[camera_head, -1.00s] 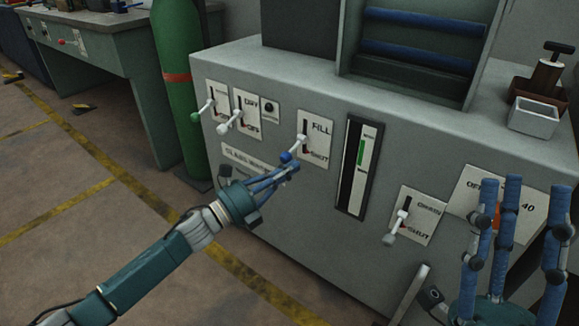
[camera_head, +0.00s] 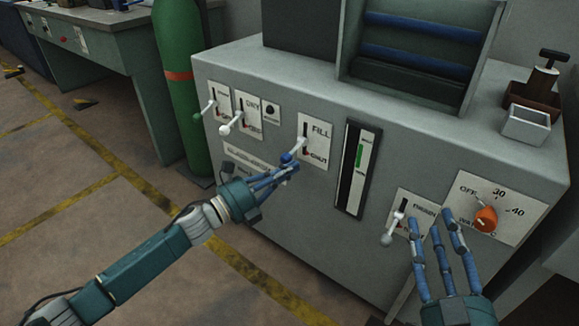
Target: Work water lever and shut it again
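The lever on the FILL/SHUT plate (camera_head: 315,141) has a white arm and a blue knob (camera_head: 287,158). It sticks out and down to the left from its slot, and red shows at the slot's lower end. My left gripper (camera_head: 291,168) has its blue fingers right at the knob, just below it. The fingers are close together, but whether they grip the knob is not clear. My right gripper (camera_head: 432,218) is at the lower right with its fingers spread and nothing between them, in front of the panel beside the drain lever (camera_head: 389,239).
A dial with an orange knob (camera_head: 486,219) is right of my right gripper. A vertical gauge (camera_head: 357,168) stands between the fill and drain plates. Two more levers, one green-knobbed (camera_head: 198,116) and one white-knobbed (camera_head: 225,130), are at left, near a green cylinder (camera_head: 181,95).

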